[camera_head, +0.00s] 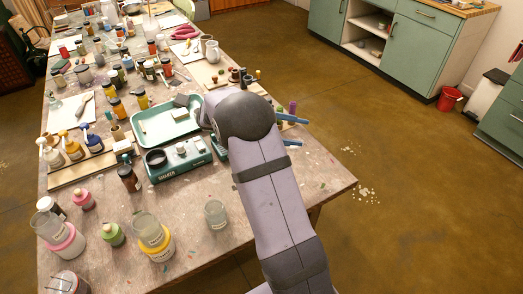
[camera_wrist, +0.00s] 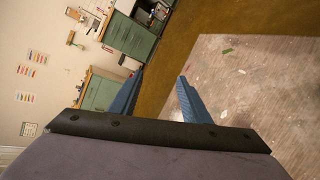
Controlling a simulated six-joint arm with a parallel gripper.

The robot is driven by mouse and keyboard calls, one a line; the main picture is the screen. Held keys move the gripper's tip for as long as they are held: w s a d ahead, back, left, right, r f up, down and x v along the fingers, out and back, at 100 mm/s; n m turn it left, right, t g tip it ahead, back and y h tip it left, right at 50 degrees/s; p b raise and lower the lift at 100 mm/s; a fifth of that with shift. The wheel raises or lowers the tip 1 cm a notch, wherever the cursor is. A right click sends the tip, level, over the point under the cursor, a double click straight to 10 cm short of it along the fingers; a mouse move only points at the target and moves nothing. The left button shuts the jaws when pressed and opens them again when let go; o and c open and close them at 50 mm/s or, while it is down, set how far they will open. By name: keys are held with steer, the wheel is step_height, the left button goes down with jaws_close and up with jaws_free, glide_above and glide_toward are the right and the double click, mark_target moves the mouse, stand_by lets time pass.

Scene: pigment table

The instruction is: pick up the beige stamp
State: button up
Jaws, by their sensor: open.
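Small stamp-like pieces with dark and coloured handles (camera_head: 234,75) stand on a board at the back right of the table, beyond my arm. A purple-topped piece (camera_head: 292,107) stands close behind the fingers. I cannot tell which piece is the beige stamp; my arm hides part of this area. No stamp shows in the wrist view.
The table (camera_head: 190,215) is crowded with jars and bottles on its left. A green tray (camera_head: 165,137) and a shaker device (camera_head: 178,172) lie left of my arm. The table's front right is mostly clear. Green cabinets (camera_head: 414,45) stand beyond the floor.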

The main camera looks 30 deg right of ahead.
steer(key=w+a+f+n+t+h+p, duration=0.1)
steer(key=w+a+n+t+h+p, duration=0.1)
steer(key=a+n+t, duration=0.45)
steer(key=w+a+f+n+t+h+p, duration=0.1)
steer(key=w+a+n+t+h, duration=0.15)
steer(key=a+n, duration=0.65)
steer(key=shift+n, duration=0.25)
steer(key=shift+d+f, duration=0.15)
steer(key=shift+f, duration=0.9)
steer(key=shift+d+f, duration=0.2)
steer(key=shift+f, duration=0.85)
steer(key=shift+d+f, duration=0.15)
steer(key=shift+f, duration=0.9)
steer(key=shift+f, duration=0.2)
steer(key=shift+d+f+p, duration=0.15)
steer(key=shift+p, duration=0.15)
steer(key=shift+p+x, duration=0.55)
steer(key=shift+x, duration=1.85)
jaws_close()
